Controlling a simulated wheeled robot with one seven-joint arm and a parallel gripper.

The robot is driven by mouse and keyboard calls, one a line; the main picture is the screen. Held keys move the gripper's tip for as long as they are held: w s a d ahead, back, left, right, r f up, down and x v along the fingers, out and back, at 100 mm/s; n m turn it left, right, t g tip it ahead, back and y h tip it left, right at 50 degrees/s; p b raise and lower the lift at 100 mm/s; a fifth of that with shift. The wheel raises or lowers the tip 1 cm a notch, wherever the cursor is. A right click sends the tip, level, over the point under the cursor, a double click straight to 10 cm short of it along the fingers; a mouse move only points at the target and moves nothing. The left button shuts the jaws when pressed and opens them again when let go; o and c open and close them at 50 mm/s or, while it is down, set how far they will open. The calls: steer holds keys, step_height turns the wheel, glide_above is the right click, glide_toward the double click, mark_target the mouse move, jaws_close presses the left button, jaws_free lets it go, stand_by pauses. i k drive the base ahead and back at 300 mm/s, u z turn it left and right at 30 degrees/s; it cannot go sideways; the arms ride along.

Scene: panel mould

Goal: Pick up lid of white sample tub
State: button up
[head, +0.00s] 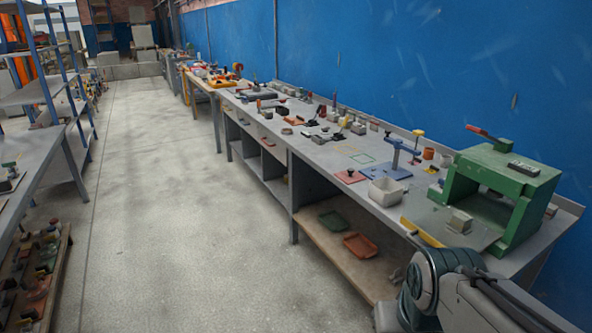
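A white open-topped tub (386,193) stands near the front edge of the long grey workbench (330,155), left of a green press. I cannot pick out its lid for certain at this distance. A small pale block (459,221) sits on the flat plate in front of the press; I cannot tell what it is. Part of my arm shows at the bottom right, in front of the bench. My gripper is outside the picture.
A green press (501,187) with a red lever fills the near end of the bench. A blue stand (388,165) and a red plate (350,176) are behind the tub. Trays lie on the lower shelf (340,255). The aisle floor (170,220) is clear.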

mark_target(350, 176)
steer(key=u, duration=0.8)
steer(key=i, duration=1.4)
steer(key=u, duration=0.25)
steer(key=i, duration=1.4)
steer(key=z, duration=1.5)
steer(key=i, duration=0.85)
steer(key=z, duration=0.95)
